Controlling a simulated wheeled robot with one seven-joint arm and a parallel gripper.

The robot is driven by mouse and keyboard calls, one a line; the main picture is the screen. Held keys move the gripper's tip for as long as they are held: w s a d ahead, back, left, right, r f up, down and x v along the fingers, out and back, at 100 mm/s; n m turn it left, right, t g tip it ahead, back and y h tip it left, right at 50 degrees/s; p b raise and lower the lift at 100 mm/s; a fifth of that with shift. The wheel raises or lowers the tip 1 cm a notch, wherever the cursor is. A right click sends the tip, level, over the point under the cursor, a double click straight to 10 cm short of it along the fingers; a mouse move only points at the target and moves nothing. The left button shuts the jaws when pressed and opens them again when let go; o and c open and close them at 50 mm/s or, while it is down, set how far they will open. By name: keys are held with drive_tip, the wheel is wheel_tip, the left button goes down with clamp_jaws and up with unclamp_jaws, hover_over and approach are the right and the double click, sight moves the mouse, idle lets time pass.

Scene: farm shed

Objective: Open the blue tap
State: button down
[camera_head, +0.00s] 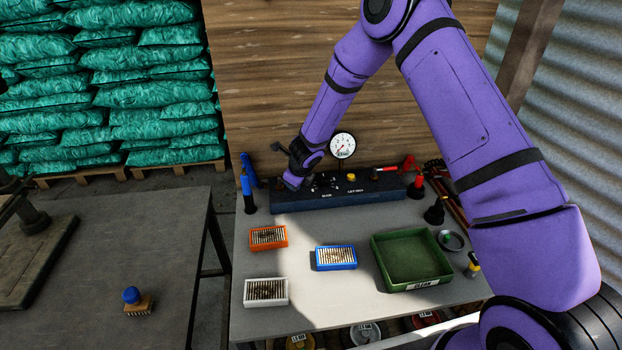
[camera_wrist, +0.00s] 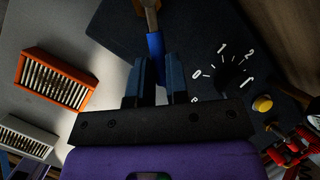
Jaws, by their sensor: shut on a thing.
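The blue tap's handle (camera_wrist: 155,45) shows in the wrist view, joined to a brass-coloured part at the top of the picture. My gripper (camera_wrist: 156,82) has its two dark fingers on either side of the handle and is shut on it. In the head view my gripper (camera_head: 293,183) is low over the left part of the dark panel (camera_head: 345,198). It hides part of the panel, and the grip itself cannot be made out there. A blue lever-like piece (camera_head: 251,167) shows at the panel's left end.
A gauge (camera_head: 342,146) stands behind the panel, with a yellow button (camera_head: 351,177) and a red handle (camera_head: 408,163) to its right. Orange (camera_head: 268,246), blue (camera_head: 336,267) and white (camera_head: 265,302) boxes and a green tray (camera_head: 411,285) lie in front.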

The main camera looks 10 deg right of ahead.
drive_tip(key=a+m+h, duration=0.1)
drive_tip(key=m, duration=0.1)
drive_tip(key=s+a+m+h, duration=0.1)
drive_tip(key=m, duration=0.1)
drive_tip(key=shift+s+a+m, duration=0.15)
drive_tip(key=shift+m, duration=0.15)
drive_tip(key=shift+s+a+m+h, duration=0.1)
drive_tip(key=shift+a+m+h, duration=0.3)
drive_tip(key=shift+m, duration=0.4)
drive_tip(key=shift+s+a+m+h, duration=0.1)
drive_tip(key=shift+a+m+h, duration=0.25)
drive_tip(key=shift+m, duration=0.45)
drive_tip(key=shift+a, duration=0.1)
drive_tip(key=c, duration=1.1)
unclamp_jaws()
drive_tip(key=v, duration=1)
drive_tip(key=shift+s+r, duration=0.15)
drive_tip(key=shift+r, duration=0.2)
